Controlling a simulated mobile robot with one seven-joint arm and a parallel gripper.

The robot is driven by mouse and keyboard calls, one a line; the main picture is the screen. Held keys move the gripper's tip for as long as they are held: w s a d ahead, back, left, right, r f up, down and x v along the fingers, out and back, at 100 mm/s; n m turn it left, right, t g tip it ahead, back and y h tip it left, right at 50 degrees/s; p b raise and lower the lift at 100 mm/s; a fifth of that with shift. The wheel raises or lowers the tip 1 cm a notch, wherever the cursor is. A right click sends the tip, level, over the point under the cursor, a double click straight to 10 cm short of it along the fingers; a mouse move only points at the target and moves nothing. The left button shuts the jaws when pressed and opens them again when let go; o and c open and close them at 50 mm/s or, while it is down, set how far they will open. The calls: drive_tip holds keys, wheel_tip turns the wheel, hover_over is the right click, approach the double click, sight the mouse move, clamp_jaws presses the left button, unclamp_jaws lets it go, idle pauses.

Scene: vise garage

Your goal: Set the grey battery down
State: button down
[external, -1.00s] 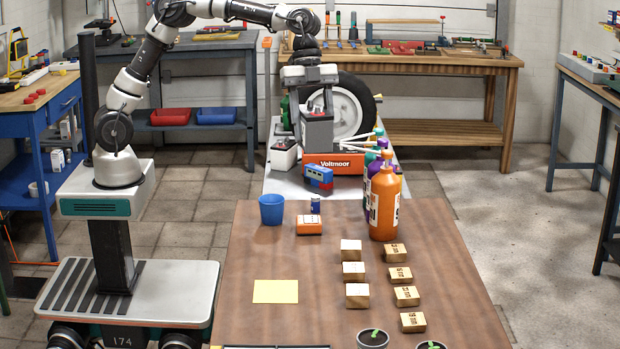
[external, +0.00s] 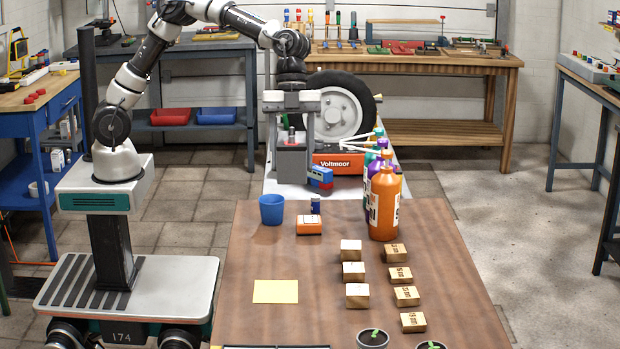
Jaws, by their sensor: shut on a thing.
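The grey battery (external: 291,161) is upright over the left part of the pale bench (external: 345,187) in the middle of the room. A red terminal shows on its top. My gripper (external: 291,138) points down from above and is shut on the battery, one finger on each side. The battery's base is low, at or just above the bench top; I cannot tell whether it touches.
An orange Voltmoor battery (external: 338,163) and a blue-and-red item (external: 320,177) stand close to the right. A wheel with a tyre (external: 341,107) stands behind. Bottles (external: 385,200) are right, at the brown table's (external: 235,300) back.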

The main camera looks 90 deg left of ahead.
wheel_tip(320, 180, down, 24)
drive_tip(key=shift+r+b, duration=0.25)
drive_tip(key=shift+b, duration=0.35)
drive_tip(key=shift+f, duration=0.15)
drive_tip(key=c, duration=0.8)
unclamp_jaws()
drive_tip(key=shift+f, duration=0.1)
